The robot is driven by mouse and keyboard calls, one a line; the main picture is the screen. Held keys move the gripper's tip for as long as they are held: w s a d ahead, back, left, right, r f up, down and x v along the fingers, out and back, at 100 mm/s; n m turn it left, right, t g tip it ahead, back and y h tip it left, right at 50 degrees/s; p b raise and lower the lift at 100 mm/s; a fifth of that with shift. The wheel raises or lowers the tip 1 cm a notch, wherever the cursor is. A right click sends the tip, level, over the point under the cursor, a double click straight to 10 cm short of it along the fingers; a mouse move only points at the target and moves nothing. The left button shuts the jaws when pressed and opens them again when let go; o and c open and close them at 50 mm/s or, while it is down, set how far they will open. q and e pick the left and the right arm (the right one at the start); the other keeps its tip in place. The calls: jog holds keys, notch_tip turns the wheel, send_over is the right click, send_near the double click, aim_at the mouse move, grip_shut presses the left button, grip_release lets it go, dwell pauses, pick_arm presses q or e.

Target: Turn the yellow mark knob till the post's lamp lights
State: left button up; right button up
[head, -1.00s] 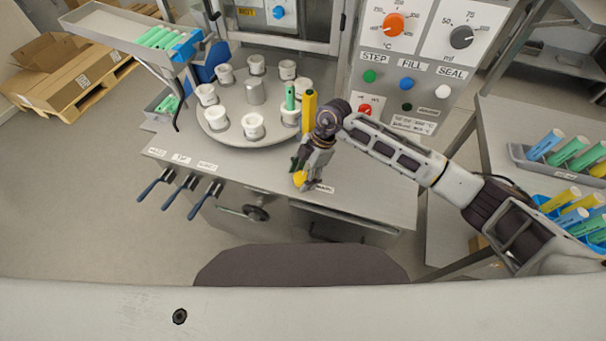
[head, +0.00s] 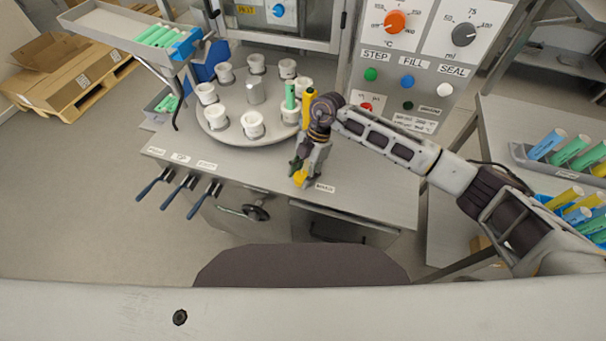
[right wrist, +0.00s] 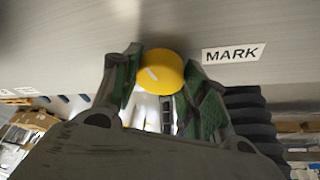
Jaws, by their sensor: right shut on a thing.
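The yellow mark knob (right wrist: 161,73) shows in the right wrist view beside a "MARK" label (right wrist: 233,53), with a pale pointer line on its face slanting up to the left. My right gripper (head: 298,174) is shut on the knob (head: 300,179) at the front of the machine's table. Its green-padded fingers (right wrist: 160,90) stand on both sides of the knob. The yellow post (head: 308,103) stands behind my right wrist, partly hidden by it. I cannot make out a lit lamp on it. My left gripper is not in view.
A round turntable (head: 240,137) with several white cups stands behind to the left. Three blue-handled levers (head: 180,190) stick out at the front left. The control panel (head: 418,75) with knobs and buttons rises behind my right arm.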

jog(key=shift+n+h+b, duration=0.3)
jog(key=shift+n+b, duration=0.1)
jog(key=shift+n, duration=0.7)
jog(key=o, duration=1)
jog(key=shift+w+r, duration=0.1)
jog(key=shift+r, duration=0.05)
jog(key=shift+v, duration=5.9)
jog(key=shift+w+a+g, duration=0.1)
jog(key=shift+g, duration=0.2)
